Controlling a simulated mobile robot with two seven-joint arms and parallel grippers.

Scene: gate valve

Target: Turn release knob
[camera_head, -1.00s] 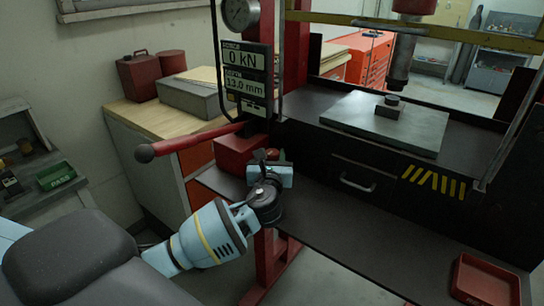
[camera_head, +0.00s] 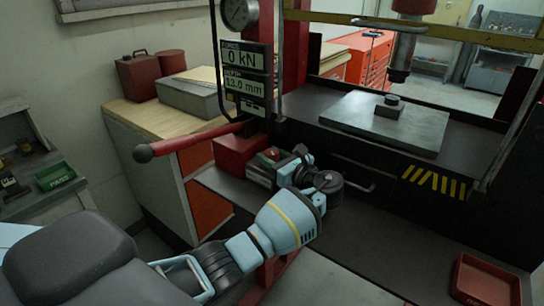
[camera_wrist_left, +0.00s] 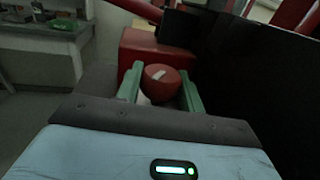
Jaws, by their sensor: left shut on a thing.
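The release knob is a round red knob with a pale bar mark, on the red pump block (camera_head: 238,147) under the press gauge. It shows clearly in the left wrist view (camera_wrist_left: 161,82), between the two green fingers of my left gripper (camera_wrist_left: 160,92). In the head view the knob (camera_head: 271,153) is partly hidden by my left gripper (camera_head: 267,162). The gripper is shut on the knob, one finger on each side. The pale mark slants up to the right in the wrist view. My right gripper is not in view.
A red pump lever (camera_head: 190,140) sticks out left above the block. The display (camera_head: 246,74) reads 0 kN and 13.0 mm. The dark press bench (camera_head: 400,235) lies to the right, with a steel plate (camera_head: 390,122) and a red tray (camera_head: 487,280). A wooden-topped cabinet (camera_head: 130,112) stands at left.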

